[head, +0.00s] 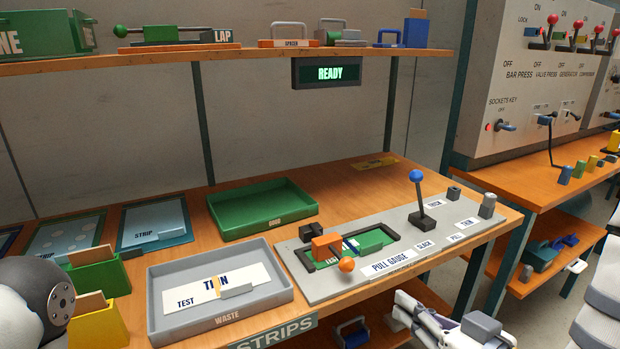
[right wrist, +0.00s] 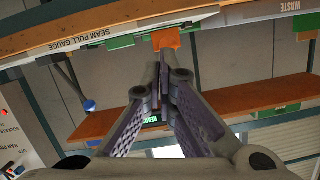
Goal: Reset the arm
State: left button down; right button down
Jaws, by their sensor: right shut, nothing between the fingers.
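My right gripper (head: 399,304) is low in front of the bench's front edge in the head view, below the pull gauge board (head: 330,288). In the right wrist view its two fingers (right wrist: 159,57) meet at the tips, with nothing between them. An orange block (right wrist: 166,39) on the gauge shows just beyond the tips, apart from them as far as I can tell. My left arm shows only as a rounded joint at the left edge of the head view; its gripper is out of view.
A grey waste tray (head: 160,318) holds a test strip marked THIN. The gauge carries a blue-knobbed lever (head: 417,177) and an orange clamp (head: 327,244). A green tray (head: 225,200) stands behind. A sign (head: 330,73) reads READY. A lever panel (head: 540,80) stands at right.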

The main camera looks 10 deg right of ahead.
jog(key=s+f+g+h, duration=0.2)
jog(key=s+f+g, duration=0.6)
jog(key=f, duration=0.7)
jog(key=s+d+f+m+g+h, duration=0.1)
jog(key=s+f+g, duration=0.2)
jog(key=s, duration=0.5)
jog(key=s+f+g+h, duration=0.1)
jog(key=s+f+g, duration=0.1)
jog(key=s, duration=0.7)
jog(key=s+d+f+m+g+h, duration=0.1)
jog(key=s+f+g+h, duration=0.1)
jog(key=s, duration=0.6)
notch_tip(320, 180, down, 3)
jog(key=shift+s+d+r+m+g, duration=0.2)
jog(key=shift+d+m+g, duration=0.15)
jog(key=shift+g, duration=0.45)
